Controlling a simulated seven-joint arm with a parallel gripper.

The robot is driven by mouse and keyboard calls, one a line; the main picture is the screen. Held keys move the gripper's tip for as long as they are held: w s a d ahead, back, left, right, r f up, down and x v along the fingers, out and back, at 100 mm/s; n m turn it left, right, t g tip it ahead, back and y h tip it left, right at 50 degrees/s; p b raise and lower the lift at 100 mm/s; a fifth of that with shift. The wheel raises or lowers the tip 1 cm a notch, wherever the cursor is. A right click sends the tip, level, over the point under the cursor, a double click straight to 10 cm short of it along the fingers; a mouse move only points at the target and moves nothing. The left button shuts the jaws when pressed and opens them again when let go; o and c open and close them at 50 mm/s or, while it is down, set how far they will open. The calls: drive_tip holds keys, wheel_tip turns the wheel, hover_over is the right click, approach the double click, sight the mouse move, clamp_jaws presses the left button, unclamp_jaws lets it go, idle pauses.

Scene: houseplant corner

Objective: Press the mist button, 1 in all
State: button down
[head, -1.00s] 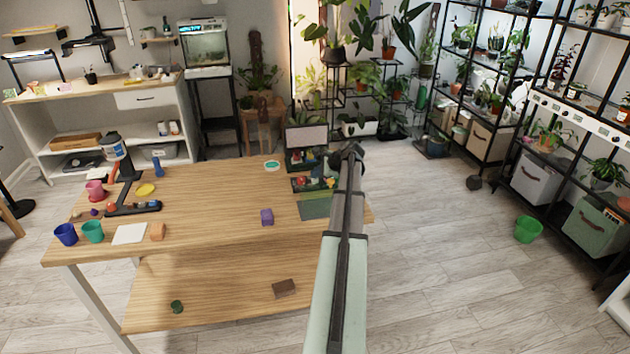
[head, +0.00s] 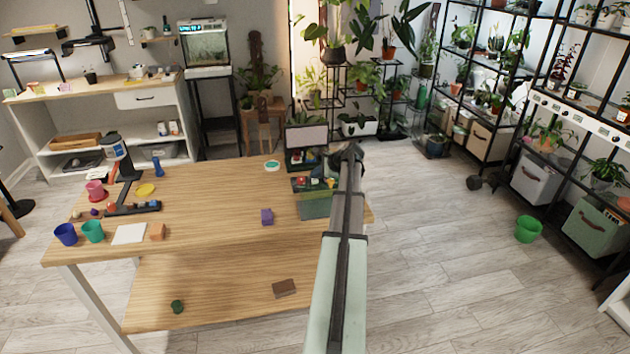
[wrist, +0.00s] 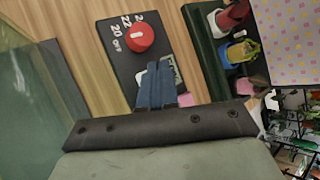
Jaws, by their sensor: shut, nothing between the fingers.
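In the wrist view a black control panel (wrist: 115,60) lies on the wooden surface. It carries a red round knob (wrist: 139,37) beside white marks reading OFF, 20, 22 and 24. My gripper (wrist: 160,66) is shut and empty, its dark blue fingers over the panel just below the knob. A pale patch (wrist: 176,72) shows beside the fingertips, mostly covered. A pink piece (wrist: 187,98) shows beside the finger bases. I cannot make out which part is the mist button, nor whether the fingertips touch the panel.
A greenish translucent box (head: 316,206) stands close by; its side fills the wrist view's left (wrist: 30,75). A dark tray (wrist: 205,60) with red, yellow-blue and pink items lies right of the panel.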

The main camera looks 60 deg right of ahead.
drive_tip(key=shift+s+a+f, duration=0.55)
drive_tip(key=shift+a, duration=0.05)
drive_tip(key=shift+d+r, duration=0.1)
drive_tip(key=shift+r, duration=0.45)
drive_tip(key=shift+w+d+r, duration=0.1)
drive_tip(key=shift+w+r, duration=0.05)
drive_tip(key=shift+r, duration=0.25)
wheel_tip(320, 180, up, 5)
drive_tip(key=shift+f, duration=0.1)
drive_tip(key=shift+w, duration=0.15)
idle(0.5)
